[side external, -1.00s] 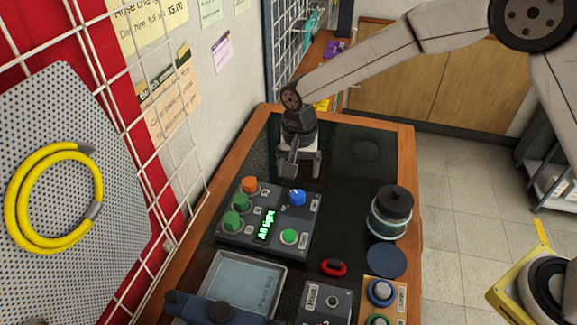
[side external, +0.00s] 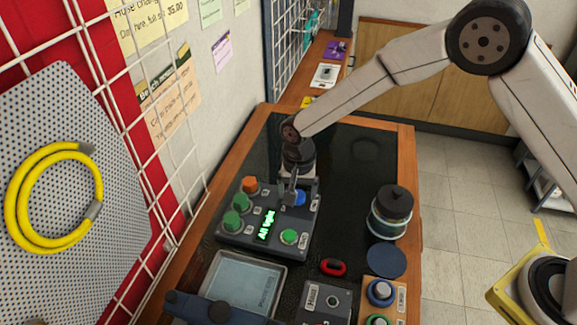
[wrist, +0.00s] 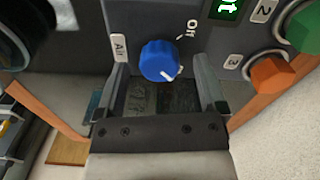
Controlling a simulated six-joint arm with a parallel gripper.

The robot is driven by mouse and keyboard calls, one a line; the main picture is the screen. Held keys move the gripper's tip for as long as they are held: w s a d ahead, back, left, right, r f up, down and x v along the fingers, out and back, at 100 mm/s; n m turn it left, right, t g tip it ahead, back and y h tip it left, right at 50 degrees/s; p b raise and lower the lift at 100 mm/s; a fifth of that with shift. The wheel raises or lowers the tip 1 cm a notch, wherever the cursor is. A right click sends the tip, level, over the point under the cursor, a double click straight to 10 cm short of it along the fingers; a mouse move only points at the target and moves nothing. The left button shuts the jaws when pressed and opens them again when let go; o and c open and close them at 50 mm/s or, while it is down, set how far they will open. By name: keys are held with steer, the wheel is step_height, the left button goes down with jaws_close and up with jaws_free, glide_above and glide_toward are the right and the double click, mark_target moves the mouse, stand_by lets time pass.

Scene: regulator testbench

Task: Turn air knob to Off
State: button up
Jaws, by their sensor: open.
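The blue air knob (wrist: 160,61) sits on the grey control panel (wrist: 100,12), beside an "Air" label (wrist: 119,47) and an "Off" mark (wrist: 192,29). Its white pointer line faces the lower right in the wrist view, away from the "Off" mark. My gripper (wrist: 168,90) is open, with one finger on each side of the knob and visible gaps between. In the side view my gripper (side external: 291,190) is over the panel's far edge and partly hides the blue knob (side external: 300,198). The panel's display (side external: 267,225) shows green text, too small to read surely.
A dark-lidded jar (side external: 391,212) stands to the right. A tray (side external: 240,280) and red ring (side external: 333,267) lie in front.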

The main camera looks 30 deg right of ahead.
steer(key=shift+f, duration=0.25)
jaws_close()
